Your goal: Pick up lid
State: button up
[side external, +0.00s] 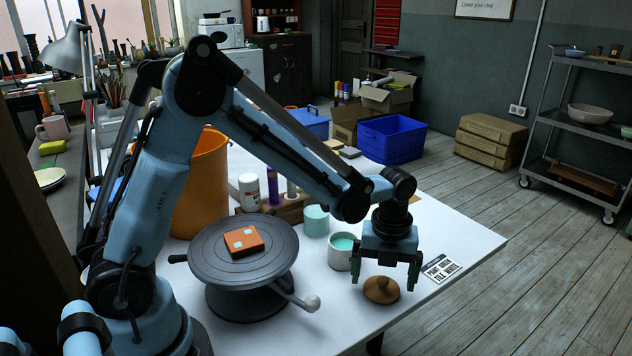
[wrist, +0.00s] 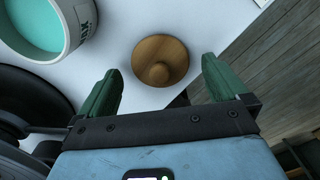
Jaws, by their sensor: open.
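The lid (side external: 381,290) is a round brown wooden disc with a knob on top. It lies flat on the white table, near its front edge, knob up. In the wrist view the lid (wrist: 160,60) sits ahead of the fingers, roughly centred between them. My gripper (side external: 389,283) is open and empty, pointing down, with its green fingers above and around the lid's place in the side view. In the wrist view my gripper (wrist: 160,85) shows both fingers spread wider than the lid. I cannot tell the exact height of the fingertips over the table.
A white pot with turquoise inside (side external: 343,250) stands close behind and left of the lid. A turquoise cup (side external: 315,221) is behind it. A dark turntable (side external: 243,252) bears an orange block (side external: 244,243). A printed card (side external: 441,269) lies right of the lid.

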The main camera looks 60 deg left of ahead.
jog(key=shift+f, duration=0.6)
jog(key=shift+c, duration=0.5)
jog(key=c, duration=0.9)
jog(key=shift+r, duration=0.2)
